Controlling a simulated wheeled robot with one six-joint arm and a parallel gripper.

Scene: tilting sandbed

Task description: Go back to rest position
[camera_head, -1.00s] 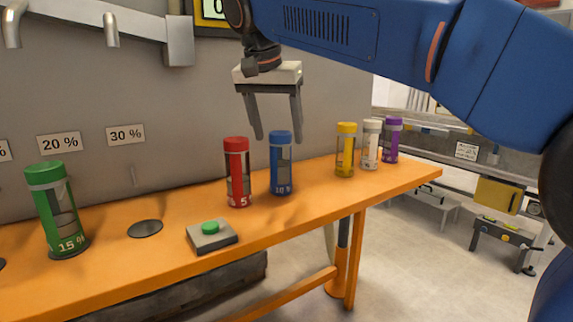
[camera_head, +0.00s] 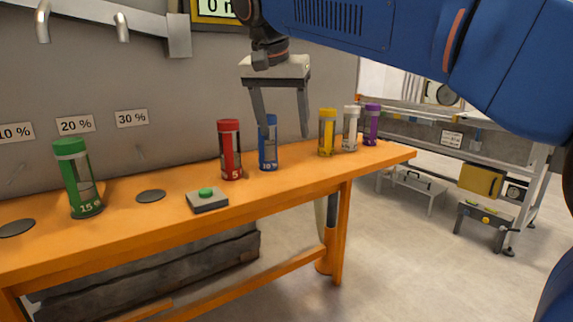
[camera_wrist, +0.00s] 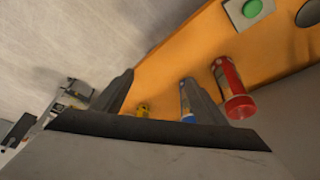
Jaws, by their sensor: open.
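My gripper (camera_head: 281,118) is open and empty in the head view.
A green cylinder (camera_head: 77,180) stands at the left, below the 20 % label. A green button box (camera_head: 207,200) sits near the front edge. Yellow (camera_head: 327,133), white (camera_head: 350,130) and purple (camera_head: 371,126) cylinders stand at the right end.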

